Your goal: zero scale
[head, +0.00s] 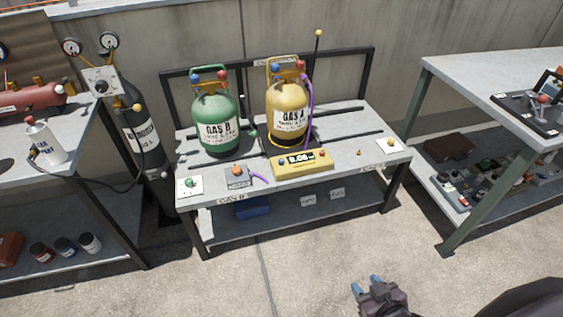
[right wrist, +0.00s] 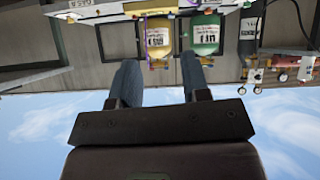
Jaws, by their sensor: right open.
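The scale is on the middle bench; its yellow display box (head: 302,163) shows a number that looks like 8.08. A yellow cylinder (head: 288,115) labelled GAS A stands behind the display on a dark scale platform, with a purple hose at its right side. My right gripper (head: 367,281) is low in front of the bench, over the concrete floor, apart from everything. In the right wrist view its two blue fingers (right wrist: 158,82) are spread with nothing between them, and the bench shows upside down. My left gripper is not in view.
A green cylinder (head: 216,124) stands left of the yellow one. Small plates with knobs, such as a green-knobbed one (head: 189,186), lie along the bench's front. Side benches stand left and right (head: 480,90). The concrete floor (head: 300,245) in front is clear.

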